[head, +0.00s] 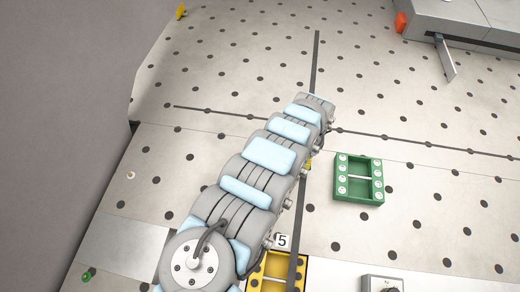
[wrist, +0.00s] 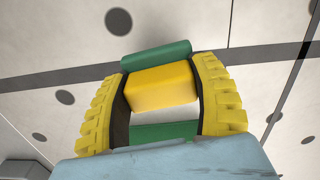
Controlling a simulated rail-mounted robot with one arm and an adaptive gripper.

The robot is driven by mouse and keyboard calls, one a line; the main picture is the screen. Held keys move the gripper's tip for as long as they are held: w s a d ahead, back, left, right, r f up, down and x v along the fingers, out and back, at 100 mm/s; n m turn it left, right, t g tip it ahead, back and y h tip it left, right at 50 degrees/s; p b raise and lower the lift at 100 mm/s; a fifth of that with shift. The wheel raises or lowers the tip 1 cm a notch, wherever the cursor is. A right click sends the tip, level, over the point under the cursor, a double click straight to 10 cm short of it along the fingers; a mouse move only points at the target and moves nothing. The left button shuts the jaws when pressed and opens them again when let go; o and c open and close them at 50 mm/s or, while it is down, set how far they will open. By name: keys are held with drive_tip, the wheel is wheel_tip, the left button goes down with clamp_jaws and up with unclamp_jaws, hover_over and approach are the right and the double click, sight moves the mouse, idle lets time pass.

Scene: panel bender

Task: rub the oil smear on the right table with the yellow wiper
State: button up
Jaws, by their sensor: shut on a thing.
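My gripper (wrist: 163,78) shows in the wrist view, its two yellow ribbed fingers with dark pads closed on the sides of a yellow block, the yellow wiper (wrist: 162,86). Green bars show beyond the wiper (wrist: 156,56) and nearer to me (wrist: 165,132); I cannot tell whether they belong to the wiper or to a holder around it. A pale strip shows between the block and the nearer bar. In the head view my arm hides the gripper; only a small yellow bit shows beside it. I can make out no oil smear on the pale dotted table (head: 420,190).
A green frame with white round studs (head: 358,179) stands right of my arm. A yellow tray (head: 275,272) with a "5" tag (head: 282,241) is at the bottom. A grey machine part (head: 460,25) is at top right. The table between is largely clear.

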drive_tip(key=shift+s+d+r+p, duration=0.15)
drive_tip(key=shift+r+p, duration=0.4)
drive_tip(key=shift+r, duration=0.35)
drive_tip(key=shift+r+p, duration=1.15)
drive_tip(key=shift+r, duration=0.55)
